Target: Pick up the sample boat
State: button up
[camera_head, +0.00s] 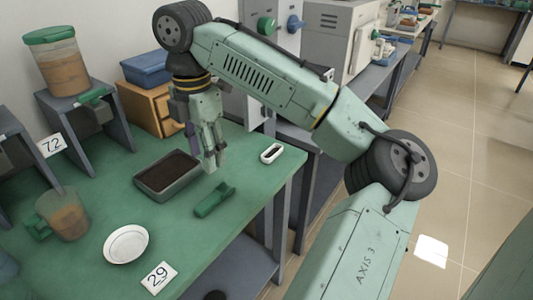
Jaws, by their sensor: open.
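A small white oblong boat (264,158) with dark content lies on the green table top (185,240) near its right edge; it looks like the sample boat. My gripper (214,165) points down, to the left of the boat, and is open with nothing seen between its fingers. It is close to the right end of a grey tray (146,191) of dark material. Its exact height above the table is hard to tell.
A green tool-like object (214,201) lies in front of the tray. A wooden box (146,107) stands behind. The table's right edge is close to the boat.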

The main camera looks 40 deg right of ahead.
aim_at(271, 154)
jog(key=i+l+z, duration=0.1)
jog(key=l+z, duration=0.25)
jog(key=i+l+z, duration=0.1)
jog(key=l+z, duration=0.25)
jog(key=i+l+z, duration=0.2)
jog(key=z, duration=0.15)
